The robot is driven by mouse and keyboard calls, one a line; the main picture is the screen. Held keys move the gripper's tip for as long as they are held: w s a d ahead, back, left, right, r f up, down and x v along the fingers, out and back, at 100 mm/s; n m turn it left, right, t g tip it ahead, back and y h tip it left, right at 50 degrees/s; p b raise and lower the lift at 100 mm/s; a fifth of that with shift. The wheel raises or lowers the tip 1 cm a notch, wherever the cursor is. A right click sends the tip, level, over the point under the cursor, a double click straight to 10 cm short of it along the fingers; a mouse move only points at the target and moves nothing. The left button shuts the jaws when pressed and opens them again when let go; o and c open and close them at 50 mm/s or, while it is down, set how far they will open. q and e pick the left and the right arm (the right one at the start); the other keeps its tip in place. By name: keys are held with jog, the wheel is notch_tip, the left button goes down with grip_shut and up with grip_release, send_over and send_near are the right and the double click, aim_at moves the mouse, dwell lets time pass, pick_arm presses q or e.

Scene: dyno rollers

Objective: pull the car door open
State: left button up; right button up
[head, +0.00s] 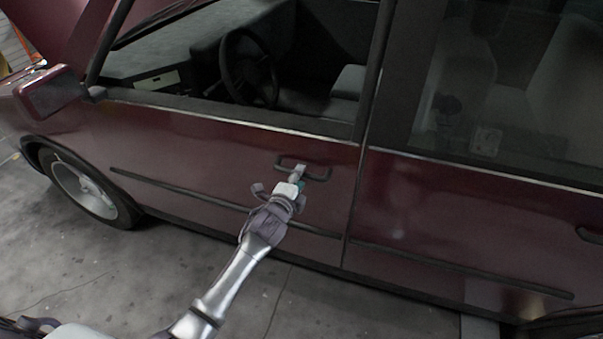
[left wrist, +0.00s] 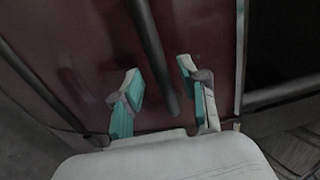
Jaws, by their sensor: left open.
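The maroon car's front door (head: 200,155) spans the middle of the head view and looks shut, in line with the rear door. Its dark handle (head: 318,175) sits near the door's rear edge, partly hidden behind my left gripper (head: 290,180). The left gripper is open and right at the handle. In the left wrist view, its two teal-padded fingers (left wrist: 160,72) stand apart, with a dark bar (left wrist: 155,50), seemingly the handle, running between them against the maroon panel. Contact with the bar cannot be told. My right gripper is not in view.
The rear door (head: 470,215) with its own handle (head: 590,236) lies to the right. A side mirror (head: 50,92) and front wheel (head: 85,190) are at the left. Bare grey floor (head: 90,270) lies in front of the car.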

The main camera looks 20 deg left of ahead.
pick_arm(q)
jog(key=shift+x, duration=1.3)
grip_shut()
